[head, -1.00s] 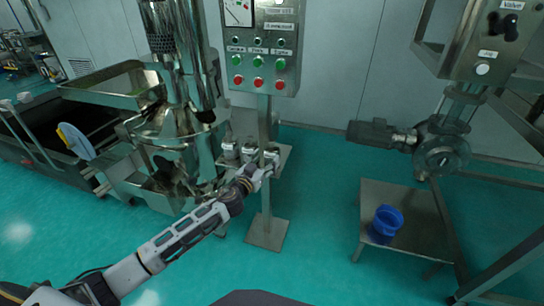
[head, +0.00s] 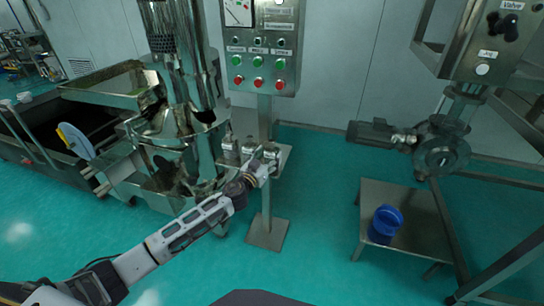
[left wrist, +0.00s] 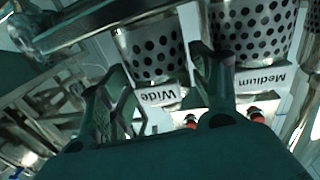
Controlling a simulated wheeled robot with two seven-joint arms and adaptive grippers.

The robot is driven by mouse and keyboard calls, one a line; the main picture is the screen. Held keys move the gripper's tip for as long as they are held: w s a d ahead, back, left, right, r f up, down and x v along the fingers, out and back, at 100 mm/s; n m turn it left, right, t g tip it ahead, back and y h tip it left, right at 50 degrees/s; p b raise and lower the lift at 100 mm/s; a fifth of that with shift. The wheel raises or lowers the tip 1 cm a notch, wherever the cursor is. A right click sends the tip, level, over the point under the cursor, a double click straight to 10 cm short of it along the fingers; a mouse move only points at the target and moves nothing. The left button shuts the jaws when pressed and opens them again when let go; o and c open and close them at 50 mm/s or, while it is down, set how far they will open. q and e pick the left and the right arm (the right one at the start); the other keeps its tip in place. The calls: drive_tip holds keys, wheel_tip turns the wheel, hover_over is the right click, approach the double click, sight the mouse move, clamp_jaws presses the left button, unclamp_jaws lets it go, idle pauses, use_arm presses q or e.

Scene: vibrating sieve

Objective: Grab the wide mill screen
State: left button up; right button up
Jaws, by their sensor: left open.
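The wide mill screen (left wrist: 155,50) is a metal cylinder with round holes, above a label reading "Wide" in the left wrist view. The label appears upside down. My left gripper (left wrist: 160,72) is open, its two fingers pointing toward the screen, one on either side of the label. I cannot tell whether they touch the screen. In the head view the left gripper (head: 268,158) is at the small shelf by the control post, where the screens show only small and partly hidden. My right gripper is not in view.
The medium screen (left wrist: 252,30) stands close beside the wide one, above its own label. The mill (head: 180,130) is left of the shelf, and the control panel (head: 262,45) rises behind it. A blue container (head: 384,224) sits on a low metal table (head: 405,205) at right.

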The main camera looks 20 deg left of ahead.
sight(272, 149)
use_arm(q)
drive_tip(key=shift+w+d, duration=0.15)
drive_tip(key=shift+w, duration=0.7)
drive_tip(key=shift+w+d, duration=0.1)
drive_tip(key=shift+w, duration=0.45)
drive_tip(key=c, duration=0.9)
drive_tip(key=shift+r, duration=0.1)
drive_tip(key=shift+r+p, duration=0.3)
drive_tip(key=shift+r, duration=0.35)
wheel_tip(272, 149, up, 8)
drive_tip(key=shift+f+p, duration=0.2)
drive_tip(key=shift+p, duration=0.95)
drive_tip(key=shift+r, duration=0.5)
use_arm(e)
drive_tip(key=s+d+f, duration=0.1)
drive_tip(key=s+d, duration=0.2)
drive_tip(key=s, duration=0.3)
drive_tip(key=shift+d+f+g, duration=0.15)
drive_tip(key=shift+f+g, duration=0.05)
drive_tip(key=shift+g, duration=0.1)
